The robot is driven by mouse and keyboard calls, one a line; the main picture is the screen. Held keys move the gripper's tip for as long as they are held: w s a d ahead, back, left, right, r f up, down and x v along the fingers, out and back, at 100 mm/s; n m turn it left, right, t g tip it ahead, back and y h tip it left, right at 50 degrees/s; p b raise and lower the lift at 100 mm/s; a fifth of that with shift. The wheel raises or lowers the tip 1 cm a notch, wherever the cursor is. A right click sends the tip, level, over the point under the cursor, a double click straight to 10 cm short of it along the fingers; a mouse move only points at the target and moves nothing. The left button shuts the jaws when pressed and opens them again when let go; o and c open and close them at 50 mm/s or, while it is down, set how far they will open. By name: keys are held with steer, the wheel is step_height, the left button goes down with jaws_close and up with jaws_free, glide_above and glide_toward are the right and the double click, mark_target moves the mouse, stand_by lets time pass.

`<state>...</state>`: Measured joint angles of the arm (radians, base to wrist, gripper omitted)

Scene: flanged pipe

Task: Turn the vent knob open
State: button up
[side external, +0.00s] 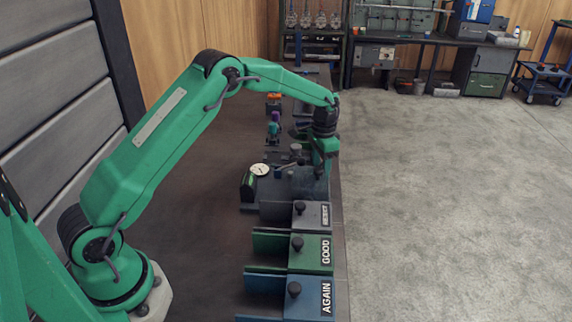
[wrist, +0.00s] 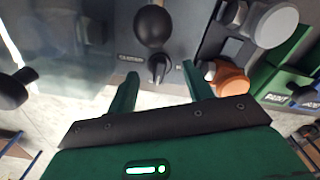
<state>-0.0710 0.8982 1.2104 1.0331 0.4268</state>
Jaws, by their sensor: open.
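The knob (wrist: 158,69) is small and black with a raised pointer-like grip. It sits on a dark grey panel (wrist: 185,20) just below a larger black ball (wrist: 153,27), beside a small label I cannot read clearly. In the wrist view my gripper (wrist: 161,71) is open, its green fingers either side of the knob with gaps showing. I cannot tell whether the tips reach its depth.
Grey REJECT (side external: 312,214), green GOOD (side external: 312,252) and blue AGAIN (side external: 309,297) bins with black knobs line the near bench. A round pale-faced part (wrist: 276,25) and an orange part (wrist: 230,79) lie right of the right finger. Open floor (side external: 450,200) is right of the bench.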

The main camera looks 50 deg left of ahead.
steer(key=m, duration=0.4)
steer(key=shift+m, duration=0.3)
steer(key=shift+d+r+m, duration=0.1)
steer(key=shift+r+m, duration=0.15)
steer(key=shift+m, duration=0.05)
step_height(320, 180, up, 7)
steer(key=shift+r, duration=0.1)
steer(key=s+d+r+n+t, duration=0.2)
steer(key=s+r+n, duration=0.3)
steer(key=s+r, duration=1.1)
steer(key=shift+s+d+r+t, duration=0.35)
steer(key=shift+s+t, duration=0.15)
steer(key=shift+s, duration=0.5)
